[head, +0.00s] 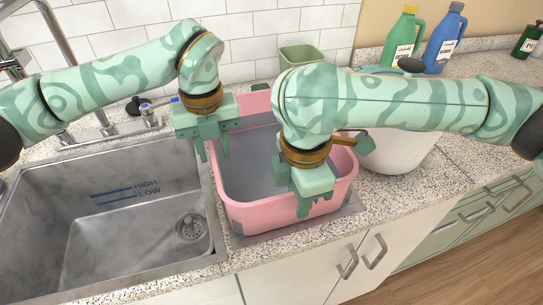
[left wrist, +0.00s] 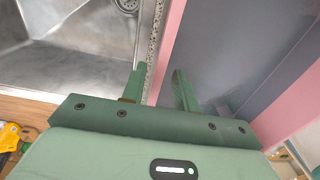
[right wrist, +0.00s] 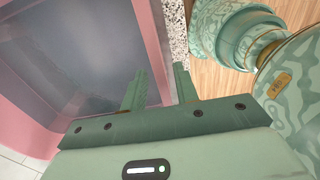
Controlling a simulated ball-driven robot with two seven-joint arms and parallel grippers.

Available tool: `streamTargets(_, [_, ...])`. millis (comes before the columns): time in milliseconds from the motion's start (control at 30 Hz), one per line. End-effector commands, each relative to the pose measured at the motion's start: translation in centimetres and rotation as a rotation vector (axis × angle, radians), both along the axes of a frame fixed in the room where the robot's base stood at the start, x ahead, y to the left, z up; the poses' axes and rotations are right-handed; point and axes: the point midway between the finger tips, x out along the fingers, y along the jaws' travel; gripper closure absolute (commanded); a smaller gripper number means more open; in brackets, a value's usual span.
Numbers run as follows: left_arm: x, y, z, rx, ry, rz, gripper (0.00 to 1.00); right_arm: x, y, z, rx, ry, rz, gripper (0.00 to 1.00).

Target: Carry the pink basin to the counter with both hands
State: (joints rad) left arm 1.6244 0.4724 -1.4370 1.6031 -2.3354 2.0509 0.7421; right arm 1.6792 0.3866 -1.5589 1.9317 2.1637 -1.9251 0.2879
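The pink basin (head: 257,217) with a grey inside stands right of the sink in the head view. A flat grey surface shows along its lower front edge. My left gripper (head: 218,148) is at the basin's left wall; in the left wrist view its open fingers (left wrist: 159,88) are on either side of the pink wall (left wrist: 170,45). My right gripper (head: 316,205) is at the basin's front right; in the right wrist view its open fingers (right wrist: 158,88) are on either side of the pink wall (right wrist: 148,35). My right arm hides part of the basin.
A steel sink (head: 110,160) with a faucet is at left. A white rounded container (head: 400,155) stands close right of the basin, partly behind my right arm. A green cup (head: 300,58) and green (head: 402,40) and blue (head: 445,40) bottles stand behind. Speckled counter (head: 425,190) is free at right.

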Motion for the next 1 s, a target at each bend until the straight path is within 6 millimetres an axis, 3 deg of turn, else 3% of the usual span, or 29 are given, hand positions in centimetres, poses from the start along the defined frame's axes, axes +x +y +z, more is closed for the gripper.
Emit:
streamTargets(367, [0.02, 0.01, -0.50, -0.001, -0.001, 0.000, 0.70, 0.00, 0.00, -0.51, 0.000, 0.000, 0.000, 0.70])
streamTargets(500, [0.01, -0.01, -0.49, 0.000, -0.001, 0.000, 1.00, 0.00, 0.00, -0.50, 0.000, 0.000, 0.000, 1.00])
streamTargets(1000, [-0.02, -0.03, -0.46, 0.000, 0.000, -0.001, 1.00, 0.07, -0.01, -0.46, 0.000, -0.002, -0.001, 1.00])
